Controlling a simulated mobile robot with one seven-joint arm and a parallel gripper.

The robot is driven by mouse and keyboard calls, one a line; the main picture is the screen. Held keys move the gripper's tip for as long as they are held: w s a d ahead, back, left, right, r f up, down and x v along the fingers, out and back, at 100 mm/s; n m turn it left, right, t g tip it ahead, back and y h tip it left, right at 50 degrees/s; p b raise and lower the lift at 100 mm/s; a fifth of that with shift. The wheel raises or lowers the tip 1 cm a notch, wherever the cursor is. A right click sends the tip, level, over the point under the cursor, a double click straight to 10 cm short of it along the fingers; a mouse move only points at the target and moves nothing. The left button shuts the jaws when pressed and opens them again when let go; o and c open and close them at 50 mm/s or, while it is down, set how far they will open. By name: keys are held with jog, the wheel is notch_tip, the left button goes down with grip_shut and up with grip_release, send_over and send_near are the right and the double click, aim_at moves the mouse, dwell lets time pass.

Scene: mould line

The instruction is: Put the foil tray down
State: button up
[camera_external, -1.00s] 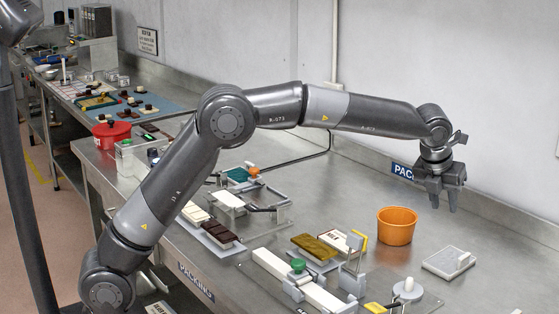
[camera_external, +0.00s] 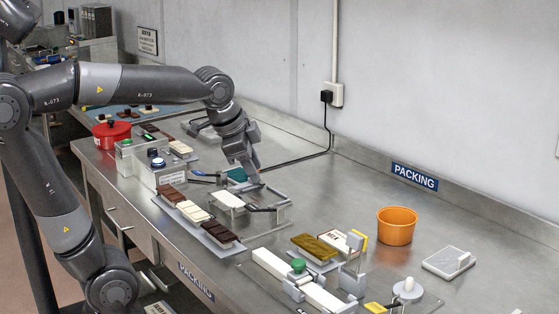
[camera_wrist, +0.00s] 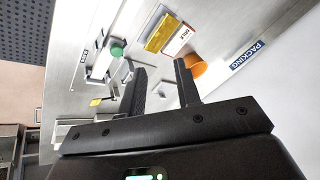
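My gripper (camera_external: 256,180) is above the wire-framed fixture (camera_external: 275,190) on the packing bench. In the wrist view its two dark fingers (camera_wrist: 163,82) are apart, with only the bench showing between them. I cannot pick out a foil tray for certain. A pale flat piece (camera_external: 229,200) lies in the fixture, just left of my gripper. A grey tray (camera_external: 222,249) holding chocolate bars lies left of the fixture. A gold bar (camera_external: 315,249) and a white wrapped bar (camera_external: 337,240) lie together to the right; the gold bar also shows in the wrist view (camera_wrist: 162,33).
An orange tub (camera_external: 397,227) and a white block (camera_external: 448,262) stand to the right. A green-knobbed device (camera_external: 298,266) is in front. The bench's back right is clear.

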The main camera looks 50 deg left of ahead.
jog(key=s+a+f+n, duration=0.3)
jog(key=s+f+n, duration=0.3)
jog(key=s, duration=0.4)
jog(key=shift+s+n, duration=0.35)
jog(key=shift+n, duration=0.55)
jog(key=shift+a, duration=0.1)
